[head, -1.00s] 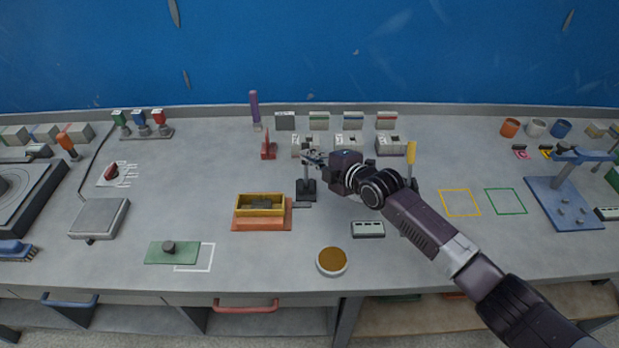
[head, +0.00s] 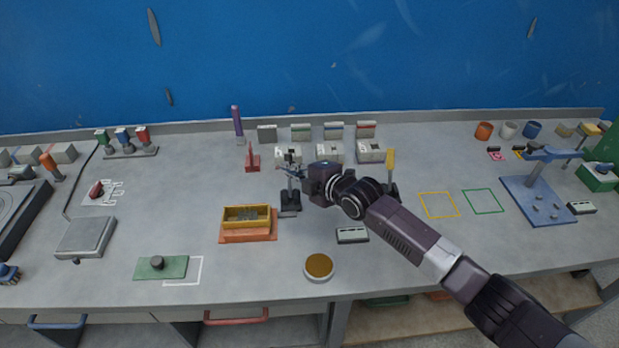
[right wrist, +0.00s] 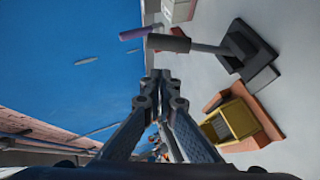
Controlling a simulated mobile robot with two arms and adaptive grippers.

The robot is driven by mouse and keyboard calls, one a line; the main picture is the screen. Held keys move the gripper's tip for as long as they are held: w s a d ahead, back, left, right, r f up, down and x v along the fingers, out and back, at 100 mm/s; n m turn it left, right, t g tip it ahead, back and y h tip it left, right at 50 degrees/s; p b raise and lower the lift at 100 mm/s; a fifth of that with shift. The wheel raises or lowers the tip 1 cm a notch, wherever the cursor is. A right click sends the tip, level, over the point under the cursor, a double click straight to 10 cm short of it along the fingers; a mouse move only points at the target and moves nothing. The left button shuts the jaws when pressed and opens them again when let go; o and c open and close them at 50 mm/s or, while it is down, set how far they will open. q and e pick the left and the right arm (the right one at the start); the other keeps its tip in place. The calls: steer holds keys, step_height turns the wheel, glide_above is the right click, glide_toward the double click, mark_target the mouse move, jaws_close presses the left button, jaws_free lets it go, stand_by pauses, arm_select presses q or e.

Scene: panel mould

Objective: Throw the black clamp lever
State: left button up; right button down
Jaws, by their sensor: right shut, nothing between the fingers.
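The black clamp lever (head: 290,198) stands on the bench behind and right of the orange block with the yellow box. In the right wrist view its black grip (right wrist: 168,43) sits on a grey rod rising from a dark base (right wrist: 262,68); the lever looks upright. My right gripper (head: 291,164) is shut and empty, at the height of the lever's top. In the right wrist view its closed fingertips (right wrist: 160,76) are close to the black grip, with a small gap showing. The fingers partly cover the lever's top in the head view. My left gripper is out of view.
The yellow box (head: 247,222) in its orange block is left of the lever. A red lever (head: 252,160) and a purple-handled tool (head: 237,120) stand behind. A yellow-handled lever (head: 390,165) stands to the right, partly behind my arm.

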arm_select(q)
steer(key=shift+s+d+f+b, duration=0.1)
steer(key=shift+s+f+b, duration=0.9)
steer(key=shift+b, duration=0.45)
arm_select(e)
steer(key=r+v, duration=0.1)
steer(key=v, duration=0.9)
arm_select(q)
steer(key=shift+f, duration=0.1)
arm_select(e)
steer(key=shift+s, duration=0.2)
